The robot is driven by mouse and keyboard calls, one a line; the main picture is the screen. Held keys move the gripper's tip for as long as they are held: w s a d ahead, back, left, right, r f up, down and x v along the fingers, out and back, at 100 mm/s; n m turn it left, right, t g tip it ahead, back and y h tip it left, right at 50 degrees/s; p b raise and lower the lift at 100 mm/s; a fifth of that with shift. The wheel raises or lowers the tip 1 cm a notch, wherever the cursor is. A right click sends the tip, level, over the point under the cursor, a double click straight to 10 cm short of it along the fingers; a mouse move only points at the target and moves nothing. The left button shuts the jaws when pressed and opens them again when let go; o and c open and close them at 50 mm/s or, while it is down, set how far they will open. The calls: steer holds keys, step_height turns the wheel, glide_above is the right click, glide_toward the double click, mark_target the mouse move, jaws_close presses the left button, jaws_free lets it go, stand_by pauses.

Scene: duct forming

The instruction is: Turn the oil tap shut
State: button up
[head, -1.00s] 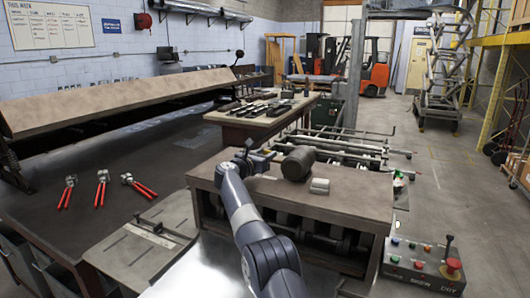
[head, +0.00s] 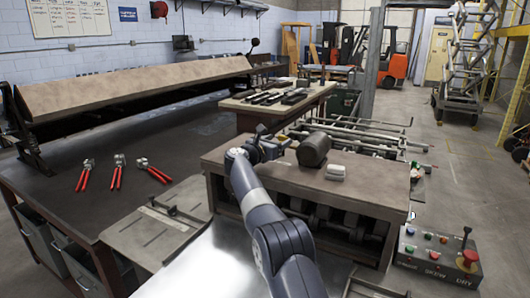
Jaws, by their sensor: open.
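My gripper (head: 272,146) is at the end of the grey and dark blue arm, over the back left of the brown-topped machine bench (head: 372,183). Its jaws are small and dark in the head view, and they are open. They point toward a dark grey cylinder (head: 314,149) lying on the bench, just to the right. I cannot make out an oil tap; it may be too small or hidden behind the gripper. I cannot tell whether the jaws touch anything.
Small pale blocks (head: 335,172) sit in front of the cylinder. A control box (head: 438,257) with a red knob stands at lower right. Red-handled tools (head: 118,171) lie on the dark table at left. Metal rods and frames (head: 350,135) lie behind the bench. Open floor is at right.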

steer(key=b+v, duration=0.3)
steer(key=v, duration=0.6)
steer(key=shift+w, duration=0.1)
